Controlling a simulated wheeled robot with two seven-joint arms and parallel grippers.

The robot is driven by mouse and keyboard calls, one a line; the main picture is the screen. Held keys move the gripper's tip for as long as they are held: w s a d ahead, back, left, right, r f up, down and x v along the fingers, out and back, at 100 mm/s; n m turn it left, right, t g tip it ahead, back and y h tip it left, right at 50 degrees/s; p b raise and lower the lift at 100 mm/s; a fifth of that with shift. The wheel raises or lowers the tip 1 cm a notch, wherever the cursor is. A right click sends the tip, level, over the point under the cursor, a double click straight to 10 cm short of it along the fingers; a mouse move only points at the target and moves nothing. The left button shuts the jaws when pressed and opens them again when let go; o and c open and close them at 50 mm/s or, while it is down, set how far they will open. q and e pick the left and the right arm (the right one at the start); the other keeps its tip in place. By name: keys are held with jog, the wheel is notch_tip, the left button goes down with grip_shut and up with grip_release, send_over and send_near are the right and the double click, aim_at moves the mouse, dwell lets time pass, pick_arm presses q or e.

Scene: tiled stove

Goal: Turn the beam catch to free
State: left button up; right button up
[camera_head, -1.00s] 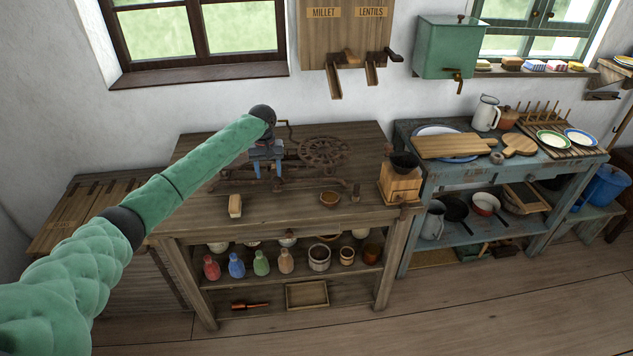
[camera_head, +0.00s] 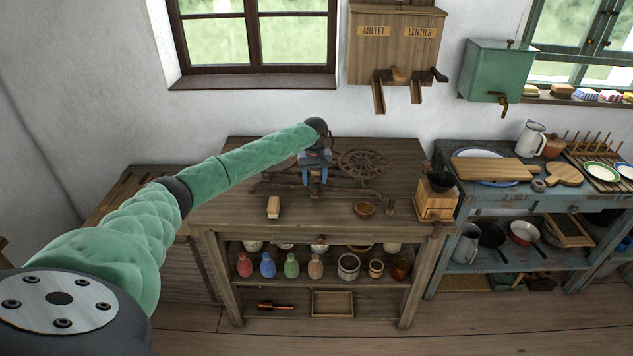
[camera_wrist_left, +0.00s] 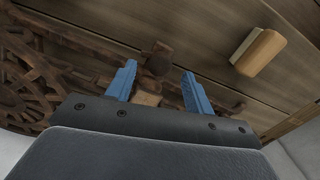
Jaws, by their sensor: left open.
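A dark rusty iron beam (camera_head: 345,192) lies along the back of the wooden worktable, with an openwork iron wheel (camera_head: 362,163) behind it. My left gripper (camera_head: 316,180) points down over the beam, its blue fingers apart. In the left wrist view, the open left gripper (camera_wrist_left: 158,68) has a dark knob-like part (camera_wrist_left: 158,59) and a small pale wooden block (camera_wrist_left: 147,99) showing between its fingers. I cannot tell which of these is the beam catch, or whether the fingers touch anything. The wheel (camera_wrist_left: 25,85) shows at the left there. My right gripper is not in view.
On the worktable (camera_head: 240,215) are a pale block (camera_head: 273,207), a small bowl (camera_head: 364,209) and a wooden grinder (camera_head: 435,198). The block (camera_wrist_left: 258,50) also shows in the left wrist view. A millet and lentils dispenser (camera_head: 395,45) hangs above. The table's front is mostly clear.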

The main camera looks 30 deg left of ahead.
aim_at(315, 190)
pick_arm(q)
jog(key=shift+f+p, duration=0.3)
jog(key=shift+f, duration=1)
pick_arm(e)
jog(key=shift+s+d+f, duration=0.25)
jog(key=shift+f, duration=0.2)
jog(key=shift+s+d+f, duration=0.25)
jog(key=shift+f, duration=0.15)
